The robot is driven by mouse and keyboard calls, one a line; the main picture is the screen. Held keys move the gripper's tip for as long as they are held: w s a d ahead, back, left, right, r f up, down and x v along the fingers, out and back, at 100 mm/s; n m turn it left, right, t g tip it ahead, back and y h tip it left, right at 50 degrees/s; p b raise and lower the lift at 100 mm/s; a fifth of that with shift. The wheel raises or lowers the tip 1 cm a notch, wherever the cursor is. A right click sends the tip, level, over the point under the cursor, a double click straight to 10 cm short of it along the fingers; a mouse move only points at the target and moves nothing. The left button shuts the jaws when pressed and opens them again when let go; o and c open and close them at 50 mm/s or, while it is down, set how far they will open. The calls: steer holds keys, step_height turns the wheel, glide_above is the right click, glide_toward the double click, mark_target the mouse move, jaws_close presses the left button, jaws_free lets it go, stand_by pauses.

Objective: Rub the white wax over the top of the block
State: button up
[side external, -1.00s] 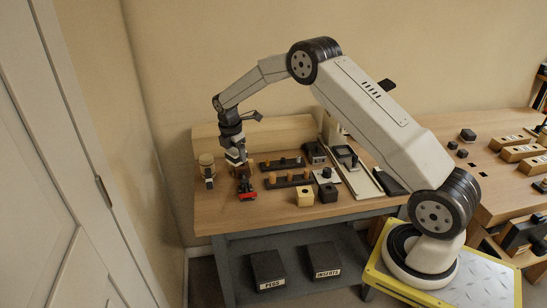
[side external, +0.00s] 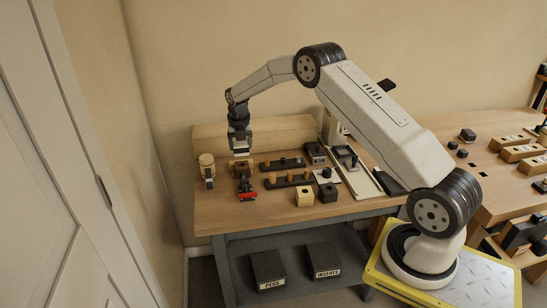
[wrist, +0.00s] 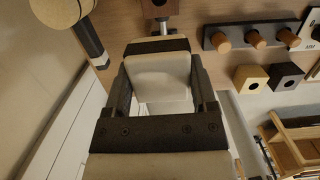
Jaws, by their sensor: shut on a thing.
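My gripper (side external: 240,150) is above the small red-based vise (side external: 246,195) at the left of the bench. In the wrist view my gripper (wrist: 160,85) is shut on the white wax (wrist: 160,76), a pale rounded piece between the two dark fingers. The wax is raised, with a dark strip showing along its far side. A brown block (side external: 243,166) shows at the vise, just below my gripper; its top is partly hidden. In the wrist view a brown piece with a hole (wrist: 158,10) and a metal screw show beyond the wax.
A mallet (side external: 207,164) with a pale head stands left of the vise. Dark racks with pegs (side external: 288,181) lie to the right. A wooden cube (side external: 305,196) and a dark cube (side external: 328,193) sit near the front edge. A long wooden board (side external: 285,130) stands behind.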

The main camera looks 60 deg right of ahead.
steer(key=shift+w+d+n, duration=0.2)
steer(key=shift+d+n, duration=0.3)
steer(key=shift+n, duration=0.6)
steer(key=shift+f, duration=0.1)
glide_above(243, 168)
steer(key=shift+s+a+f, duration=0.1)
steer(key=shift+f, duration=0.95)
steer(key=shift+s+a+f, duration=0.1)
steer(key=shift+s+f, duration=0.05)
steer(key=shift+f, duration=0.9)
steer(key=shift+s+a+f, duration=0.1)
steer(key=shift+f, duration=0.95)
steer(key=shift+w+d+f, duration=0.2)
steer(key=shift+f, duration=0.55)
steer(key=shift+w+d, duration=0.85)
steer(key=shift+w, duration=0.2)
steer(key=shift+w+d, duration=0.8)
steer(key=shift+w, duration=0.25)
steer(key=shift+d+f, duration=0.1)
